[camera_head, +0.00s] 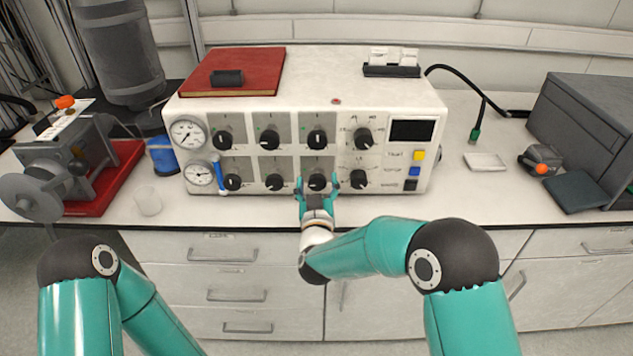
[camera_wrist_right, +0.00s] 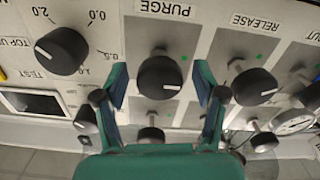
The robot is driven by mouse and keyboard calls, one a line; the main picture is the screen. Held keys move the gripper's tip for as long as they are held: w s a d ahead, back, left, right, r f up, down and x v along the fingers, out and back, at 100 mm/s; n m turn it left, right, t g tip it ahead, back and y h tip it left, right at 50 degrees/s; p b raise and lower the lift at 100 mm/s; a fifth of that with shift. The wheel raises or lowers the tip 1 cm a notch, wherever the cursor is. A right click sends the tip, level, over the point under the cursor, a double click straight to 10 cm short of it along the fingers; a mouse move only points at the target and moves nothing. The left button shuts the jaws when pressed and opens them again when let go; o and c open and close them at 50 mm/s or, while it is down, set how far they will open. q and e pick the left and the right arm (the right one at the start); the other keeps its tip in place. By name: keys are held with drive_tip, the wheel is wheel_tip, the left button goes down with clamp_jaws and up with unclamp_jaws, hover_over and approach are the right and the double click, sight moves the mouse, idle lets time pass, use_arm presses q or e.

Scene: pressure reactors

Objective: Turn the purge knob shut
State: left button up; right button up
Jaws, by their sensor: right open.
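The purge knob (camera_head: 317,182) is a black round knob in the lower row of the white panel, third from the left. It shows large in the right wrist view (camera_wrist_right: 160,77), beside the label PURGE, with a pale pointer line on its face. My right gripper (camera_head: 318,186) is open in front of the panel at this knob. In the right wrist view its two fingers (camera_wrist_right: 161,88) stand on either side of the knob, with a gap at each side. I cannot tell how far the fingertips reach along it. My left gripper is out of view.
Two gauges (camera_head: 188,133) and a blue-handled part (camera_head: 219,175) are at the panel's left. A red book (camera_head: 245,65) lies on top. Bare counter (camera_head: 390,212) runs along the front.

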drive_tip(key=c, duration=1.1)
drive_tip(key=shift+f+m+b, duration=0.2)
drive_tip(key=shift+m+b, duration=0.1)
drive_tip(key=shift+b, duration=0.5)
drive_tip(key=shift+c, duration=0.2)
drive_tip(key=m+b, duration=1.2)
drive_tip(key=b, duration=0.5)
drive_tip(key=shift+d+f+m+b, duration=0.1)
drive_tip(key=shift+f+m+b, duration=0.05)
drive_tip(key=shift+m+b, duration=0.15)
drive_tip(key=m+b, duration=0.2)
drive_tip(key=shift+m, duration=0.3)
drive_tip(key=shift+m+b, duration=0.9)
drive_tip(key=shift+m, duration=0.2)
drive_tip(key=o, duration=1.1)
drive_tip(key=shift+o, duration=0.2)
drive_tip(key=shift+r, duration=0.2)
